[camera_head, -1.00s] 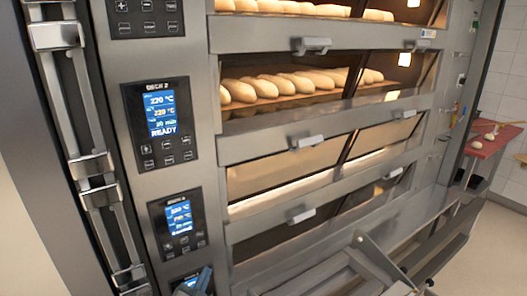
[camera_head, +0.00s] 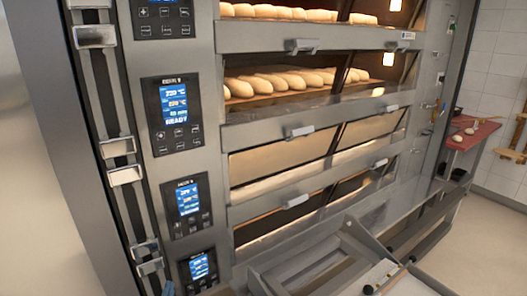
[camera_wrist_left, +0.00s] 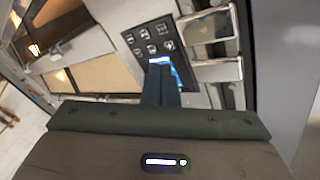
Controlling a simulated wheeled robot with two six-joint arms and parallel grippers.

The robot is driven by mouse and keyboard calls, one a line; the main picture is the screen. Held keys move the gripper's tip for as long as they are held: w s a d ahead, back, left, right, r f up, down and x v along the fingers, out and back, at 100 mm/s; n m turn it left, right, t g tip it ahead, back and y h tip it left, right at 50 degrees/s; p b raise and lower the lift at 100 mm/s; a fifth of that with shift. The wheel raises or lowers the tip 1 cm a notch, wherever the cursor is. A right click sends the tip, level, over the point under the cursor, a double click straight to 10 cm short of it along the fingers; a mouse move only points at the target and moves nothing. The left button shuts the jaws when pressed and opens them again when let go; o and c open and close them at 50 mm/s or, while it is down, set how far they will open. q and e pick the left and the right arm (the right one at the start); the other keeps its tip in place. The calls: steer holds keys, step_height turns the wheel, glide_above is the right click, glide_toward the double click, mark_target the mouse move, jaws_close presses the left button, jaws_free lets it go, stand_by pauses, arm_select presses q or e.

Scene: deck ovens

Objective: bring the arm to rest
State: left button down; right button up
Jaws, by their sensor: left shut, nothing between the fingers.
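My left gripper (camera_wrist_left: 161,84) shows in the left wrist view with its blue-grey fingers together and nothing between them. It points at an oven control panel (camera_wrist_left: 155,42), and its tips cover part of the blue display. In the head view only a small bluish tip of the left gripper (camera_head: 168,289) shows at the bottom edge, beside the lowest control panel (camera_head: 199,267). I cannot tell whether it touches the panel. My right gripper is not in view.
The deck oven (camera_head: 218,150) fills the middle, with loaves (camera_head: 280,82) on lit upper decks and closed lower doors with handles. A metal loader frame (camera_head: 340,262) stands before it at the lower right. A red board (camera_head: 472,133) lies on a counter at the right.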

arm_select(q)
steer(key=s+a+f+n+g+y, duration=0.1)
steer(key=s+a+f+n+g, duration=0.2)
steer(key=s, duration=0.4)
steer(key=s+a+f+n+g+y, duration=0.1)
steer(key=s+a+n+g+y, duration=0.2)
steer(key=s, duration=0.5)
steer(key=s+d+f+m+g+h, duration=0.1)
steer(key=s+d+g+h, duration=0.2)
steer(key=s, duration=0.6)
steer(key=s+d+m+g+h, duration=0.1)
steer(key=s+d+g+h, duration=0.1)
steer(key=s+g, duration=0.5)
steer(key=s+a+f+b, duration=0.1)
steer(key=a+f, duration=0.1)
steer(key=f, duration=1.4)
steer(key=s+a+f, duration=0.1)
steer(key=f, duration=1.5)
steer(key=s+a+f+g+b, duration=0.1)
steer(key=s+f, duration=1.8)
steer(key=f, duration=0.1)
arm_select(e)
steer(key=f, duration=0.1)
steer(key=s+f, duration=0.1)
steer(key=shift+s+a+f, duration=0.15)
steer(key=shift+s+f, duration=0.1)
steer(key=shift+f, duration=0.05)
